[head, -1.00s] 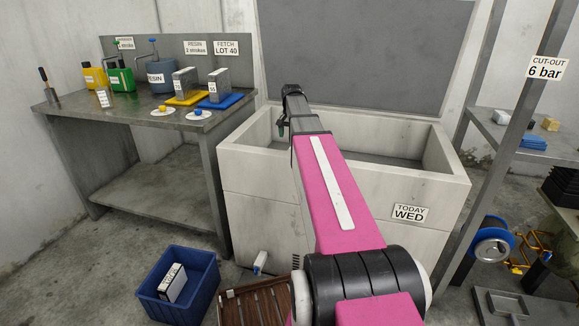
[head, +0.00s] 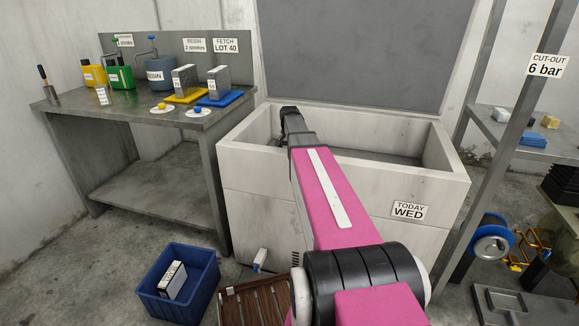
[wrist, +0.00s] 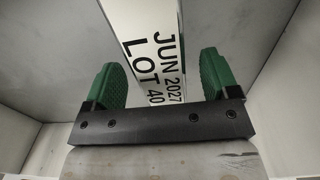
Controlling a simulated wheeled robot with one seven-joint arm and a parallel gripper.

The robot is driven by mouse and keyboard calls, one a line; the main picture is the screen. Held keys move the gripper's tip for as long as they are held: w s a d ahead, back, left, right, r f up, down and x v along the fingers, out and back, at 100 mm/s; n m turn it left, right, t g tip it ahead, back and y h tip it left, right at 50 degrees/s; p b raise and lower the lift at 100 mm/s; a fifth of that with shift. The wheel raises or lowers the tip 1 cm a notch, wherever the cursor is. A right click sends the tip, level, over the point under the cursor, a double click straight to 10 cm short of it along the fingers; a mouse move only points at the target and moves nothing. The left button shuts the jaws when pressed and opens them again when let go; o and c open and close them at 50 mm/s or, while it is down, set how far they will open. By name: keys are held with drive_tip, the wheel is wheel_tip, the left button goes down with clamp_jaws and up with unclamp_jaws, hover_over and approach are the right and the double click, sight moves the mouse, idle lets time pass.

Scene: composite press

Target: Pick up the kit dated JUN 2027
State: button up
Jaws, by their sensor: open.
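The kit labelled JUN 2027, LOT 40 (wrist: 150,22) shows in the wrist view as a narrow block with a white label. It lies inside the pale open-topped chest (head: 255,185), whose front wall hides it in the head view. My gripper (wrist: 160,80) is open, with one green finger on each side of the kit's line in the wrist view. I cannot tell whether the fingertips reach down beside the kit or stay above it. In the head view my arm reaches over the chest and the fingers are hidden.
The chest's walls stand close around my gripper. A metal bench (head: 130,122) at left carries pots, a yellow tray (head: 178,101) and a blue tray (head: 231,102) with grey boxes. A blue crate (head: 203,290) holding a pale box stands on the floor.

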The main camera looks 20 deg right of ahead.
drive_tip(key=shift+f, duration=0.35)
clamp_jaws()
drive_tip(key=shift+r, duration=0.1)
